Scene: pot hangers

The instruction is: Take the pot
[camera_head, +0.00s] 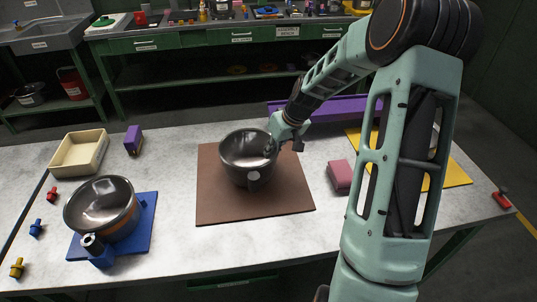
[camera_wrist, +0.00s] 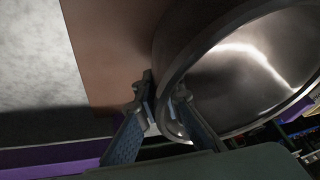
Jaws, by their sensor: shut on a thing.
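A dark metal pot (camera_head: 245,165) is over the brown mat (camera_head: 215,205) in the middle of the table, its open side up and a short handle stub facing the front. My gripper (camera_head: 272,146) is at its right rear rim. In the wrist view, my gripper's fingers (camera_wrist: 163,112) are on either side of the rim of the pot (camera_wrist: 250,75), shut on its wall. I cannot tell whether the pot's base touches the mat. A second metal pot (camera_head: 100,204) with an orange band sits tilted on a blue stand (camera_head: 143,228) at the left.
A cream tray (camera_head: 62,160), a purple block (camera_head: 133,138) and several small coloured pegs lie at the left. A pink block (camera_head: 340,176), a yellow mat (camera_head: 455,173) and a long purple rail (camera_head: 345,108) are at the right and back. Bare table lies between the mats.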

